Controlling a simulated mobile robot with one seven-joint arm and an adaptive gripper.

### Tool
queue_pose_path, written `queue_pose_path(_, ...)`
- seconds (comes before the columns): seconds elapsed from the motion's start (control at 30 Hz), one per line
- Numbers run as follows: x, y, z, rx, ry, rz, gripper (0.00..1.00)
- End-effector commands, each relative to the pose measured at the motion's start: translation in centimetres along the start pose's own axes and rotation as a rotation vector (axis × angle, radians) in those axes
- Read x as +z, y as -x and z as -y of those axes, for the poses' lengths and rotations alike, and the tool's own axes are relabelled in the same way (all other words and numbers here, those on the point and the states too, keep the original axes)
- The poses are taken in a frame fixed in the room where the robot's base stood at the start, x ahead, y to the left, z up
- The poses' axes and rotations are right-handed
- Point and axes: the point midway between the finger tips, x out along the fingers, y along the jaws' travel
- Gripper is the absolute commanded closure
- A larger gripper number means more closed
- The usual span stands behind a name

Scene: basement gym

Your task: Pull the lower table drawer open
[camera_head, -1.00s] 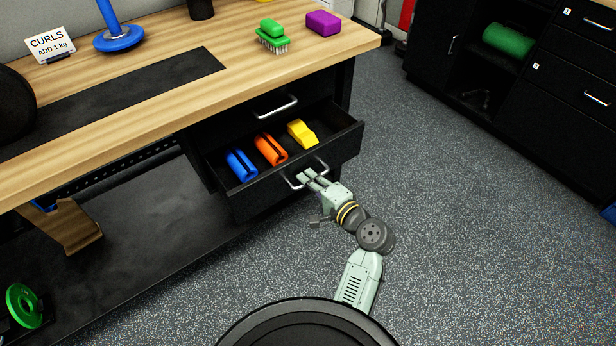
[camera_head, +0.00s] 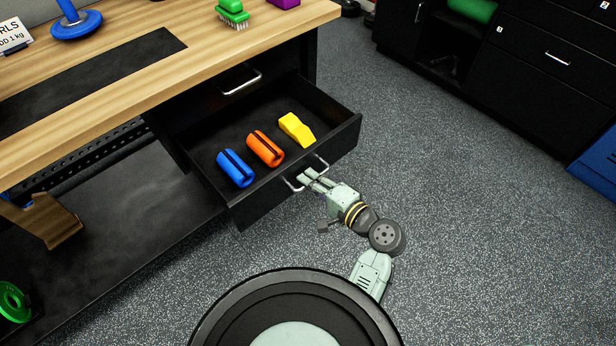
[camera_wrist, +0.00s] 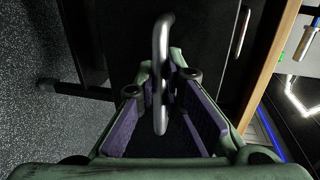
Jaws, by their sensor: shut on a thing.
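The lower table drawer (camera_head: 290,185) is black and stands well out from under the wooden-topped table (camera_head: 180,70). A blue grip (camera_head: 235,168), an orange grip (camera_head: 265,148) and a yellow block (camera_head: 297,130) lie inside it. My gripper (camera_head: 314,180) is at the drawer's front and is shut on its metal handle (camera_head: 293,185). In the wrist view the handle (camera_wrist: 161,70) runs between the two purple-padded fingers. The upper drawer's handle (camera_head: 241,82) is above, and that drawer is closed.
A green brush (camera_head: 232,14) and a purple block (camera_head: 283,3) are on the tabletop. Black cabinets (camera_head: 540,80) stand at the right, with a blue object (camera_head: 598,165) by them. The speckled floor between is clear.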

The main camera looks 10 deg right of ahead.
Motion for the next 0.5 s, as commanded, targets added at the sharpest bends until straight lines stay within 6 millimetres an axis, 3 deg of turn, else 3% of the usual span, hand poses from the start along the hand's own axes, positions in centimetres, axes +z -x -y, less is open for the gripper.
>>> queue_pose_path(0.2,0.01,-0.02,0.0,0.0,0.0,0.0,1.0)
queue_pose_path(0.23,0.01,-0.02,0.01,0.0,0.0,0.0,0.89)
queue_pose_path(0.5,0.0,-0.03,0.0,0.0,0.0,0.0,0.71)
